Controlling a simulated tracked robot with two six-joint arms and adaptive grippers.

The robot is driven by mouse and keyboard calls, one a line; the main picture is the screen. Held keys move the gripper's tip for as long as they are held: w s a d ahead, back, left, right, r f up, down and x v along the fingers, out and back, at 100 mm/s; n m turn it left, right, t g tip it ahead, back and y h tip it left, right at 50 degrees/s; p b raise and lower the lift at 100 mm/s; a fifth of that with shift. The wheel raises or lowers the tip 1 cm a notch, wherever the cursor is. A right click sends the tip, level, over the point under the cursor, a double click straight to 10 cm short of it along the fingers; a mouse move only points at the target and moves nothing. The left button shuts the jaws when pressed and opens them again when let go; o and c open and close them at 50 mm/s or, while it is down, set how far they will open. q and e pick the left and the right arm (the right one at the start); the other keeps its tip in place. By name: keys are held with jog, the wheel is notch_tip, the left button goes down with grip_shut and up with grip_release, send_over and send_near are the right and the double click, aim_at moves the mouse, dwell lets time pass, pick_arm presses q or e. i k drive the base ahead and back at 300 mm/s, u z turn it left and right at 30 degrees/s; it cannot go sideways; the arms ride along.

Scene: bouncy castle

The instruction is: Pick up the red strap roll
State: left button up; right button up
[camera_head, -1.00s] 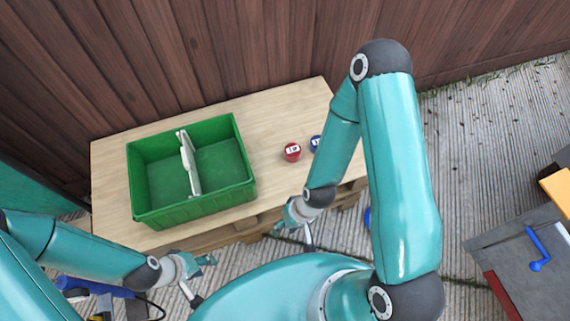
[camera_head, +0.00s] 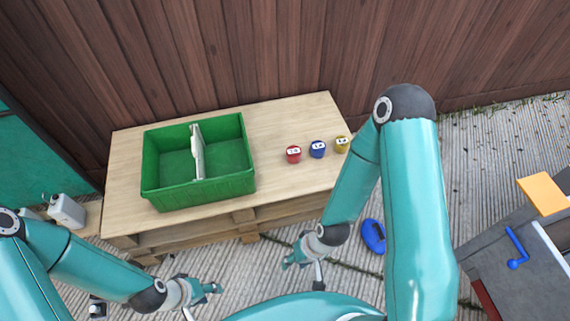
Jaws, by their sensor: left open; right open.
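The red strap roll (camera_head: 293,154) stands on the wooden table, right of the green crate and leftmost in a short row of rolls. My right gripper (camera_head: 290,262) is open and empty, in front of the table's front edge and apart from the red roll. My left gripper (camera_head: 214,289) is open and empty, low at the front left, farther from the roll.
A blue roll (camera_head: 318,149) and a yellow roll (camera_head: 342,145) stand right of the red one. A green divided crate (camera_head: 205,190) takes up the table's left part. The wooden table (camera_head: 270,121) has bare room behind the rolls. A wooden fence (camera_head: 240,50) rises behind.

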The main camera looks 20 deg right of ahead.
aim_at(293, 152)
jog(key=z, duration=0.2)
jog(key=i, duration=0.9)
jog(key=u, duration=0.1)
